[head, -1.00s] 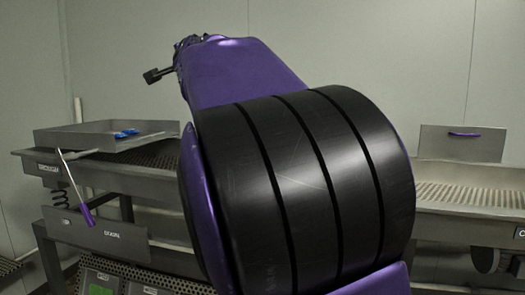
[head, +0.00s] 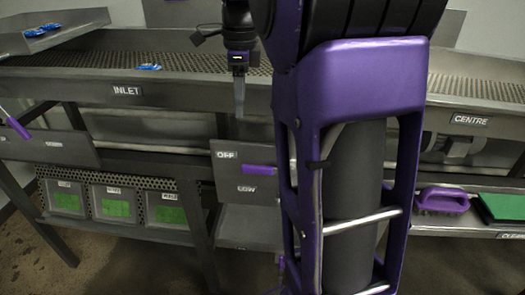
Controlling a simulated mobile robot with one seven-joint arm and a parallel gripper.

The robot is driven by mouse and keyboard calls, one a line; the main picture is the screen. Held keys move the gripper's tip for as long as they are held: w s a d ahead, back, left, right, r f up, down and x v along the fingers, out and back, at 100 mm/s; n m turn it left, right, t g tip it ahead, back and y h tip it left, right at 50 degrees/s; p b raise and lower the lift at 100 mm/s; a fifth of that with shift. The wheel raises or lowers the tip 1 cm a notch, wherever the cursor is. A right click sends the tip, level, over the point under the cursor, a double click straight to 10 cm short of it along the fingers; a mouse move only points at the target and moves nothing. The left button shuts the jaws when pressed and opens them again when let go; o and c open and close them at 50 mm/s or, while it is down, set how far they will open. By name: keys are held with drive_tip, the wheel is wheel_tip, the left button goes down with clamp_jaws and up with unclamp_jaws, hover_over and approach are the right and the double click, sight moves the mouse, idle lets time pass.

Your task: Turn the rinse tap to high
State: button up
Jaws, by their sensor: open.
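A grey panel (head: 231,189) marked OFF and LOW, likely the rinse tap's, hangs below the trough edge in the middle of the head view. A purple lever (head: 259,169) lies roughly level on it, between the OFF and LOW marks. My arm hides the panel's right part, and no HIGH mark shows. My gripper (head: 239,108) points down in front of the trough edge, above the panel and apart from the lever. It is open with nothing seen in it; its fingers overlap in this view.
The perforated trough marked INLET (head: 176,91) runs behind my gripper. Several green-screened boxes (head: 115,206) sit lower left. Another purple handle (head: 18,128) is at the left edge. A purple brush (head: 442,200) and green pad (head: 503,207) lie on the right shelf.

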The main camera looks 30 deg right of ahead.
sight(258, 166)
drive_tip(key=shift+m+g, duration=0.4)
drive_tip(key=shift+m, duration=0.1)
drive_tip(key=d+f, duration=0.1)
drive_tip(key=f, duration=0.5)
drive_tip(key=s+d+f+b, duration=0.1)
drive_tip(key=f, duration=0.4)
drive_tip(key=s+d+f, duration=0.1)
drive_tip(key=f, duration=0.5)
drive_tip(key=shift+s+f, duration=0.15)
drive_tip(key=shift+f, duration=0.15)
clamp_jaws()
